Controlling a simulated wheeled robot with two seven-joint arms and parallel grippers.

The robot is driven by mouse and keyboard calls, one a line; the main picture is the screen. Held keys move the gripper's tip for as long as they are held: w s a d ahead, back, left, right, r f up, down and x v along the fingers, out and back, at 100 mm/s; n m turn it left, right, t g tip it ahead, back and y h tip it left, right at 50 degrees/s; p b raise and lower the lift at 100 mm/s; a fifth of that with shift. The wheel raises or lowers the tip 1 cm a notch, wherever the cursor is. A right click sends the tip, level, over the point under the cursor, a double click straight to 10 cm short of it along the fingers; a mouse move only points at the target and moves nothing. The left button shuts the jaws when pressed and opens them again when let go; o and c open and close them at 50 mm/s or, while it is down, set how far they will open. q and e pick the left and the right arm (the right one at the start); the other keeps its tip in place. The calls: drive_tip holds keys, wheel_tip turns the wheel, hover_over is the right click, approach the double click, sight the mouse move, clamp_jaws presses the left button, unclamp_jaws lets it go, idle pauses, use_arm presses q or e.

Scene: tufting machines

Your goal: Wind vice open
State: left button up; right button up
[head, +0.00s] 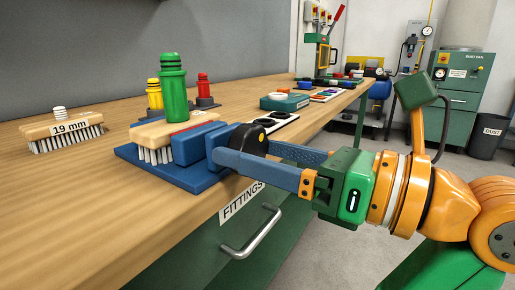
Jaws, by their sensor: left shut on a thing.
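The blue vice (172,173) sits near the front edge of the wooden bench, its flat base on the top. A wooden-backed brush (150,135) with white bristles stands at its jaws. I cannot tell whether the jaws touch it. My left gripper (247,146) reaches in from the right side of the picture. Its two long blue-grey fingers are shut on the dark round vice handle (249,137) at the vice's right end. The fingers hide part of the handle and the screw. My right gripper is not in view.
A green ridged peg (172,88) stands by the brush, with yellow (154,94) and red (203,86) pegs behind. A brush marked 19 mm (62,130) lies left. A teal box (285,101) is farther back. The front-left bench top is clear. A drawer handle (252,234) sticks out below.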

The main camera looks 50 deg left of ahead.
use_arm(q)
drive_tip(key=n, duration=0.3)
drive_tip(key=shift+n, duration=1.1)
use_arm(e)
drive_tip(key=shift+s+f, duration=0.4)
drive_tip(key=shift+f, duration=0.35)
use_arm(q)
drive_tip(key=o, duration=1.4)
drive_tip(key=shift+a, duration=0.1)
drive_tip(key=shift+c, duration=0.2)
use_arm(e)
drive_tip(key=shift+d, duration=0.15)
